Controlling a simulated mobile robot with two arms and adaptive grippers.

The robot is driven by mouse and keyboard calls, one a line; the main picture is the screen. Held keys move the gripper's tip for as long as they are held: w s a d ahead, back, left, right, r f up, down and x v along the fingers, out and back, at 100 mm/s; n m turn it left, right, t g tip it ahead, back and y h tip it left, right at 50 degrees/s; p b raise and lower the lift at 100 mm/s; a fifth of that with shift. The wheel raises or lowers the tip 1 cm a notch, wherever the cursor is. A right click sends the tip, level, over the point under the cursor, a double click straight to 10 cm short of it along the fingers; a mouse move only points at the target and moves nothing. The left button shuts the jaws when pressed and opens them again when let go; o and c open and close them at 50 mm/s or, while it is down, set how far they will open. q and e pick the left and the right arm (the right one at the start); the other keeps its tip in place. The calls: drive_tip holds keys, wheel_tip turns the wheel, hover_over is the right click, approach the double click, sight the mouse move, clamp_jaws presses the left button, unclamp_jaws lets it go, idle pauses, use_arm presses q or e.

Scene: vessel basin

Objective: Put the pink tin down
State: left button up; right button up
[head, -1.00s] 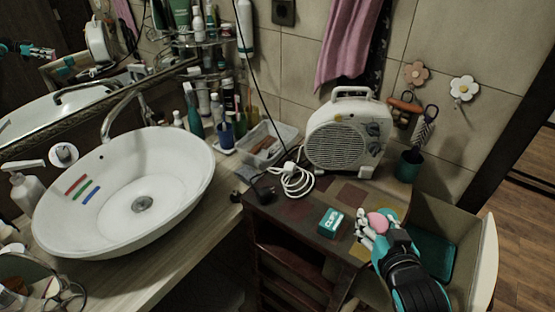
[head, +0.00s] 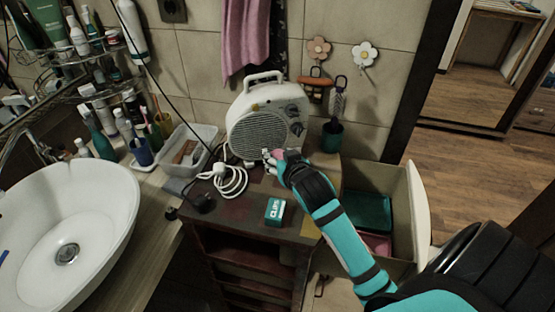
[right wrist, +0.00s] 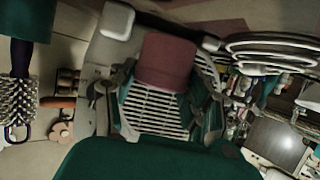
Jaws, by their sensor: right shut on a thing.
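The pink tin (head: 279,154) is small in the head view and partly hidden by my right gripper (head: 272,158). My right gripper is shut on it, in front of the white fan heater's (head: 268,125) lower right. In the right wrist view the tin (right wrist: 167,60) sits between the fingers (right wrist: 165,95), with the heater's grille behind it. I cannot tell whether the tin touches the cabinet top (head: 240,218). My left gripper is not in view.
A teal box (head: 275,211) stands near the cabinet's front edge. A coiled white cable (head: 230,182) lies left of my right gripper. A teal cup (head: 332,136) with a brush stands right of the heater. An open bin (head: 412,205) is at the right, a white basin (head: 95,205) at the left.

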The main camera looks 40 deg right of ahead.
drive_tip(key=shift+x, duration=0.8)
drive_tip(key=shift+f+p, duration=0.35)
drive_tip(key=shift+f, duration=1.3)
drive_tip(key=o, duration=1.1)
drive_tip(key=shift+o, duration=0.2)
